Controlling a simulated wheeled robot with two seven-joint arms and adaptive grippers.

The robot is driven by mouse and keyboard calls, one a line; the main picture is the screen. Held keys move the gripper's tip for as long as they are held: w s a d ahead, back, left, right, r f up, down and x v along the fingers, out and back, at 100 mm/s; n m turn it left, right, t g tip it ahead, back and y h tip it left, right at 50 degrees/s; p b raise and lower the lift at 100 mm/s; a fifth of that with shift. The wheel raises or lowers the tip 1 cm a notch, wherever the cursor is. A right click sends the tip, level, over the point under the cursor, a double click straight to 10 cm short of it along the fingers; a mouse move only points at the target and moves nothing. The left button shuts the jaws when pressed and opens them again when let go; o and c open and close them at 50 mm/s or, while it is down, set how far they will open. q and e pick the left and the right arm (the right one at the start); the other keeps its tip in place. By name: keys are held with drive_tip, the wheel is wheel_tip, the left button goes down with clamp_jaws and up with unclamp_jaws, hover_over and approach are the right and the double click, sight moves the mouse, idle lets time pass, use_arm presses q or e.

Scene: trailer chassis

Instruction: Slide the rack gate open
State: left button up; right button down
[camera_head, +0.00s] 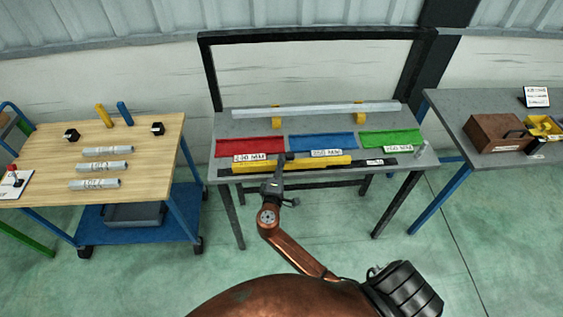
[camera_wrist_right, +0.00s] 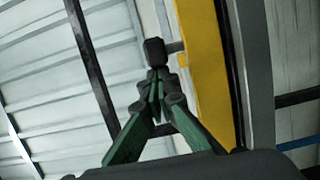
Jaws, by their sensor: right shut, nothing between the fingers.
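The rack gate is a long yellow bar (camera_head: 320,161) lying along a dark rail (camera_head: 405,157) at the front edge of the middle table. It also shows in the right wrist view (camera_wrist_right: 207,75), running steeply beside the fingers. A black knob (camera_wrist_right: 154,50) sits on a short dark stub beside the yellow bar, just beyond my fingertips. My right gripper (camera_head: 281,170) is at the front of the bar, left of its middle. In the right wrist view its fingers (camera_wrist_right: 157,82) are shut and empty, close to the knob; contact is unclear. My left gripper is out of view.
Red (camera_head: 250,147), blue (camera_head: 322,142) and green (camera_head: 391,138) trays lie behind the gate. A grey bar (camera_head: 315,109) rests on yellow supports (camera_head: 277,122) at the back. A wooden table (camera_head: 50,160) stands left; a grey table with a brown box (camera_head: 495,134) stands right.

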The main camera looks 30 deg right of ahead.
drive_tip(key=d, duration=0.1)
drive_tip(key=s+d, duration=0.1)
drive_tip(key=d, duration=0.1)
drive_tip(key=s+d, duration=0.1)
drive_tip(key=shift+s+d, duration=0.2)
drive_tip(key=shift+d, duration=0.1)
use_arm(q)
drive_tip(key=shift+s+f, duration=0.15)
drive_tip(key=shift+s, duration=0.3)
use_arm(e)
drive_tip(key=shift+s+d, duration=0.1)
drive_tip(key=shift+d, duration=0.15)
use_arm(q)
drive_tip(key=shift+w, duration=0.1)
use_arm(e)
drive_tip(key=a, duration=0.2)
drive_tip(key=w+a+b, duration=0.1)
drive_tip(key=a, duration=0.1)
drive_tip(key=shift+w+a+f, duration=0.1)
drive_tip(key=shift+a+f, duration=0.1)
drive_tip(key=shift+a, duration=0.15)
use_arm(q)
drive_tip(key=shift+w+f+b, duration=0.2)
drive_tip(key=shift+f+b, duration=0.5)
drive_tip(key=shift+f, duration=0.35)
use_arm(e)
drive_tip(key=v, duration=0.9)
drive_tip(key=shift+r, duration=0.25)
drive_tip(key=shift+d, duration=0.1)
